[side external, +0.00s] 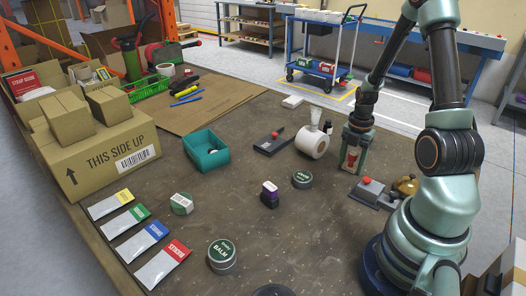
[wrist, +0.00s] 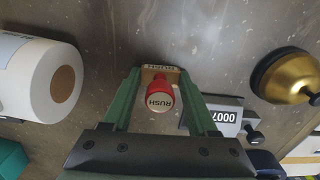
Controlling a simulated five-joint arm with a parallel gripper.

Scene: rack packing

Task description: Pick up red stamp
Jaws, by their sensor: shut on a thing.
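The red stamp (wrist: 160,96) shows in the wrist view between the two green fingers, its round top marked RUSH facing the camera. My gripper (wrist: 158,85) is shut on it. In the side view my gripper (side external: 352,162) points down at the right of the table, and the red stamp (side external: 350,158) shows between its fingers. The fingers hide part of the stamp. I cannot tell whether its base is touching the table.
A white label roll (side external: 314,145) stands left of my gripper. A grey numbering stamp (wrist: 222,116) and a brass bell (wrist: 284,76) are close on the right.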

